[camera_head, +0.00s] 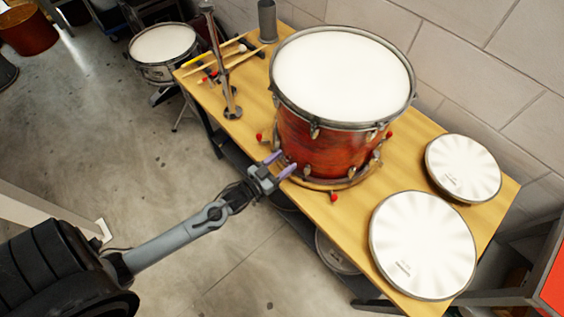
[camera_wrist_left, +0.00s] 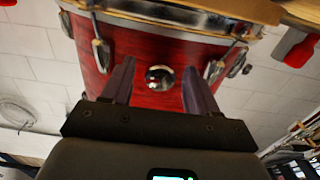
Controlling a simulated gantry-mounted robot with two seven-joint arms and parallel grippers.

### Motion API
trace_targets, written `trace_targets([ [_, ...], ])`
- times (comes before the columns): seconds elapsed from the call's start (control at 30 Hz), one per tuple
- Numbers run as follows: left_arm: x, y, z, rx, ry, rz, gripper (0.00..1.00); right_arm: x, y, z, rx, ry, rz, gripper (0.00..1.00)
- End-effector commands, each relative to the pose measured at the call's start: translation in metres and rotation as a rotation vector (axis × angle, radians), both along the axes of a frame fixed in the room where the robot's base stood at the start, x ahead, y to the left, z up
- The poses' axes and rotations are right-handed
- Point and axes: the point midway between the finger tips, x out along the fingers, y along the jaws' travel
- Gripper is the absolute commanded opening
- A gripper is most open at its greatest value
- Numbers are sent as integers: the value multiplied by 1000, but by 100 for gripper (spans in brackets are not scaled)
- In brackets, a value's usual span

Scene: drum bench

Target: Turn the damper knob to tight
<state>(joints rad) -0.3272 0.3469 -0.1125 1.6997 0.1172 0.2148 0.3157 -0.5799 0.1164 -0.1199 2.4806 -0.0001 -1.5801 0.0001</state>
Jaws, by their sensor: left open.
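The big red drum (camera_head: 330,148) with a white head stands upright on the wooden bench. Its red shell (camera_wrist_left: 140,98) fills the top of the left wrist view. A round chrome knob (camera_wrist_left: 160,77), which looks like the damper knob, sits on the shell. My left gripper (camera_head: 281,164) is at the drum's near left side, with its purple fingers pointing at the shell. In the left wrist view its open fingers (camera_wrist_left: 159,84) stand on either side of the knob, with gaps visible. I cannot tell the knob's setting or how deep the fingers reach. My right gripper is out of view.
The wooden bench (camera_head: 440,133) carries two white round drum heads or pads (camera_head: 422,245) (camera_head: 463,168) at right. A metal stand (camera_head: 231,109), drumsticks (camera_head: 232,66) and a grey cup (camera_head: 267,22) are at left. Red-tipped clamps (camera_head: 333,197) stick out around the drum's base.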

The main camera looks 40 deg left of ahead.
Motion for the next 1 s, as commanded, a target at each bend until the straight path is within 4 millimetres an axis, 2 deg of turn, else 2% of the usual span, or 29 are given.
trace_targets([
  [0.1,0,0,0,0,0,0,59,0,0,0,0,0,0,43],
  [0.13,0,0,0,0,0,0,56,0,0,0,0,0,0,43],
  [0.47,0,0,0,0,0,0,6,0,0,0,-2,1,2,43],
  [0.77,0,0,1,32,-4,-1,5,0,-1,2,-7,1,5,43],
  [1.0,0,1,2,158,-19,0,5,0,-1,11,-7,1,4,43],
])
